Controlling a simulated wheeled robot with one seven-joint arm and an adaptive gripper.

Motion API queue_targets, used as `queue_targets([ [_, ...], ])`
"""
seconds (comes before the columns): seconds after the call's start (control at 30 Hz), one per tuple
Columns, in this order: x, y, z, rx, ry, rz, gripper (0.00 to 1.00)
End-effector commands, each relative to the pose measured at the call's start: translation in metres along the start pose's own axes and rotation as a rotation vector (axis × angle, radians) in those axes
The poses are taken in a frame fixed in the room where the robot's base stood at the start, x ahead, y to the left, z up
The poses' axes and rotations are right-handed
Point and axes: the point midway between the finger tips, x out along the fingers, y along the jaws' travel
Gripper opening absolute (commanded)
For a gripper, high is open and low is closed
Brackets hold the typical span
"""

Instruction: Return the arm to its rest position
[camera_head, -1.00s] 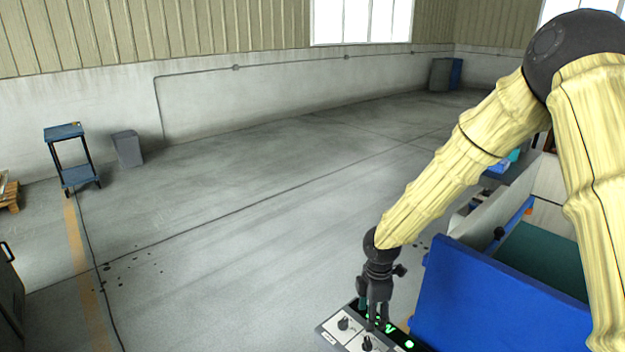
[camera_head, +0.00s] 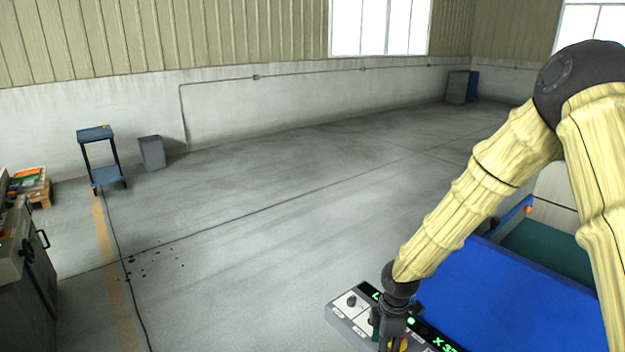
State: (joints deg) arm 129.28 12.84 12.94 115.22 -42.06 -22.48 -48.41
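My arm, in a pale yellow sleeve, comes in from the right, bends at a dark elbow joint and reaches down to the bottom of the view. My gripper (camera_head: 385,343) points down over a control panel (camera_head: 345,315) with knobs and green lit digits. The gripper's tips are cut off or hidden at the lower edge, so I cannot tell whether they are apart or touch the panel.
A blue machine enclosure (camera_head: 490,300) stands right beside the panel, under my arm. A blue cart (camera_head: 95,135) and a grey bin (camera_head: 152,153) stand near the far wall. A grey machine (camera_head: 25,275) is at the left edge. The middle floor is clear.

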Motion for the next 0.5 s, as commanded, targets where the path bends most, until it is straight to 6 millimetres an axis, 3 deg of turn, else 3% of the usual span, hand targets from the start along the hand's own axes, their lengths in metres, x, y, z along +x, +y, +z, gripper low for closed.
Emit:
queue_targets([
  [0.27, 0.062, -0.048, -0.007, 0.199, 0.065, -0.048, 0.54],
  [0.37, 0.093, -0.074, -0.01, 0.316, 0.092, -0.071, 0.54],
  [0.5, 0.15, -0.129, -0.009, 0.572, 0.122, -0.106, 0.54],
])
